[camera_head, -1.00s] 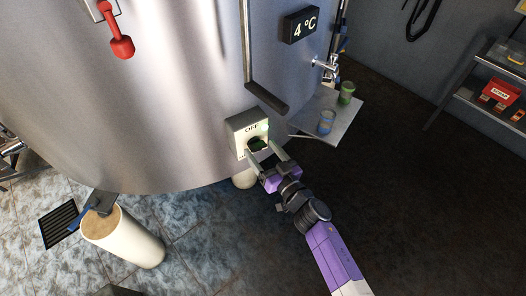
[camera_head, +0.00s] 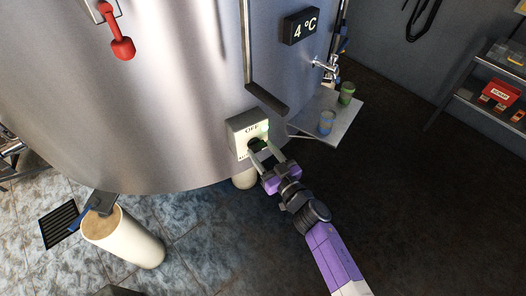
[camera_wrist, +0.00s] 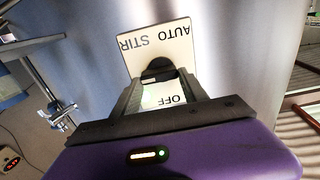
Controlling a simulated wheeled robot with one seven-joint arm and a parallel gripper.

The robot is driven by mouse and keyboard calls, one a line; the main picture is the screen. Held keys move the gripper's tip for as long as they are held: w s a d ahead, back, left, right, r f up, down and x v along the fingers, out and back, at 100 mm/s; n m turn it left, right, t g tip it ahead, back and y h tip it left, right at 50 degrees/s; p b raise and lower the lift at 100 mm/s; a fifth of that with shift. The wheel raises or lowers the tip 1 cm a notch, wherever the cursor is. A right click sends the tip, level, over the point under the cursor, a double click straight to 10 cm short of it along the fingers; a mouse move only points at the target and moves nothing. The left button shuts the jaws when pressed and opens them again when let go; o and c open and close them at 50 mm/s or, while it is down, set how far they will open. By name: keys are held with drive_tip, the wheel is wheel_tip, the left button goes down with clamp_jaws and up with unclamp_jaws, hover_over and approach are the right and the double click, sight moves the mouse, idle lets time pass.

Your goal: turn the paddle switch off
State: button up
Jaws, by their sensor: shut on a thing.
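The switch box (camera_head: 243,127) is pale and mounted low on the curved steel tank. "OFF" is printed along its upper part, and a dark paddle (camera_head: 255,144) sits below that word. My gripper (camera_head: 262,153) reaches the box from the lower right, with its two grey fingers shut on the paddle. In the wrist view the switch plate (camera_wrist: 150,42) appears upside down, with "AUTO STIR" at the far end and "OFF" between my fingers. The dark paddle (camera_wrist: 158,68) shows at the fingertips (camera_wrist: 158,82), which partly hide it. Its exact tilt is hard to tell.
A dark-ended handle (camera_head: 267,99) hangs just above the switch box. A "4 °C" display (camera_head: 301,25) and a tap (camera_head: 326,67) are up and right. A small shelf (camera_head: 335,128) carries two cups. A red-handled lever (camera_head: 122,47) hangs upper left.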

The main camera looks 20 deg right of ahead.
drive_tip(key=n, duration=0.4)
drive_tip(key=shift+a+n, duration=0.1)
drive_tip(key=shift+n, duration=0.2)
drive_tip(key=n, duration=0.4)
drive_tip(key=shift+a+n+b, duration=0.15)
drive_tip(key=shift+n+b, duration=0.15)
drive_tip(key=shift+b, duration=0.1)
drive_tip(key=n+b, duration=0.1)
drive_tip(key=n, duration=0.3)
drive_tip(key=shift+a+n, duration=0.1)
drive_tip(key=shift+n, duration=0.2)
drive_tip(key=shift+a+f+n+b, duration=0.1)
drive_tip(key=shift+n+b, duration=0.4)
drive_tip(key=shift+n, duration=1.5)
drive_tip(key=shift+s, duration=0.1)
drive_tip(key=o, duration=1.4)
